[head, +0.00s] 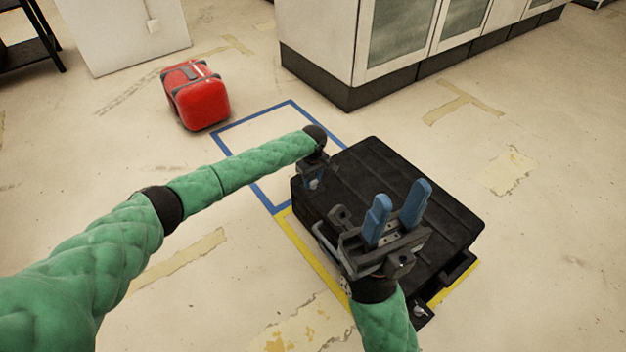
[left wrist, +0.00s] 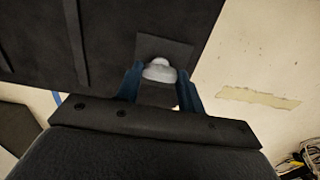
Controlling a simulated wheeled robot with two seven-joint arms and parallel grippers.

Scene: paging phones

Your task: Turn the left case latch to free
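A large black case (head: 400,190) lies flat on the floor inside a yellow outline. My left gripper (head: 313,183) is at the case's far-left edge in the head view, over the left latch. In the left wrist view, the left latch (left wrist: 160,71), a pale grey knob on a dark plate, sits between the two blue fingers of my left gripper (left wrist: 160,82). Both fingers appear to touch its sides. The latch is mostly hidden in the head view. My right gripper (head: 398,206) is open and empty, above the near side of the case, with its blue fingers apart.
A red case (head: 197,96) stands beyond a blue floor outline (head: 240,126). A white cabinet (head: 330,50) with a dark base stands behind the black case. Another latch (head: 420,311) shows at the black case's near corner. The floor to the right is clear.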

